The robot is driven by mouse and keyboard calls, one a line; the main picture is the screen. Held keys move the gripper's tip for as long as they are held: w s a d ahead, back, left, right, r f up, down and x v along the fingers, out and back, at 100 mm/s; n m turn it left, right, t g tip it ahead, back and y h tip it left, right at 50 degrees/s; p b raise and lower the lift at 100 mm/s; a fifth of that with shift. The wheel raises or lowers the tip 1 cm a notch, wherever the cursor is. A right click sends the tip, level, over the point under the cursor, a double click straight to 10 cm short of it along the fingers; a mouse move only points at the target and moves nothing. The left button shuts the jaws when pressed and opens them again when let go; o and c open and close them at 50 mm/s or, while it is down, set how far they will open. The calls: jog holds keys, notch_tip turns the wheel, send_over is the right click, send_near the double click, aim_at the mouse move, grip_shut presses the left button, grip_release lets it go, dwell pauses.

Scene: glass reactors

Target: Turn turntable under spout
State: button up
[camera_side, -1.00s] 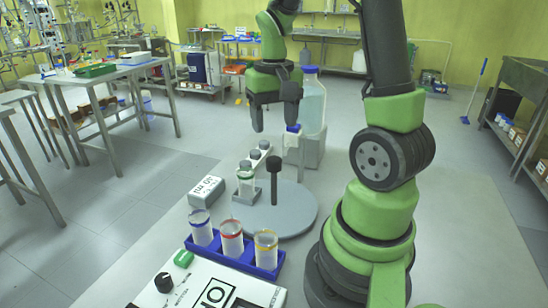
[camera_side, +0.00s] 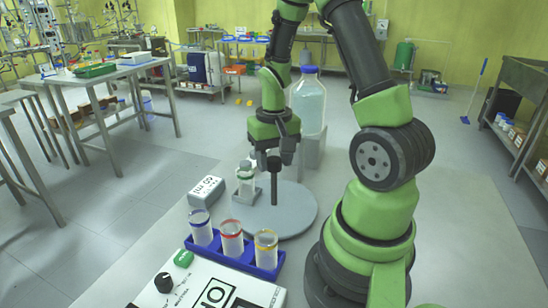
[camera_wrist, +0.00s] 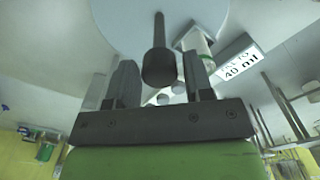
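The turntable (camera_side: 293,218) is a light grey disc with an upright black post (camera_side: 273,188) topped by a thicker knob. In the wrist view, the turntable (camera_wrist: 120,20) is at the top and the knob (camera_wrist: 158,66) shows between my fingertips. My gripper (camera_side: 274,157) is open, pointing down at the post's top, one finger each side. I cannot tell whether either finger touches it. A clear vial (camera_side: 246,186) with a green band stands at the turntable's left; it also shows in the wrist view (camera_wrist: 198,42). The spout is hidden behind my gripper.
A large capped bottle (camera_side: 308,103) stands on a grey block (camera_side: 313,150) behind the turntable. A sign reading 40 ml (camera_side: 207,191) is to the left. A blue rack (camera_side: 232,259) with three banded beakers and a control box (camera_side: 205,288) are in front.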

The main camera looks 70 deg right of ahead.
grip_shut()
jog(key=shift+m, duration=9.1)
jog(key=shift+o, duration=1.7)
grip_release()
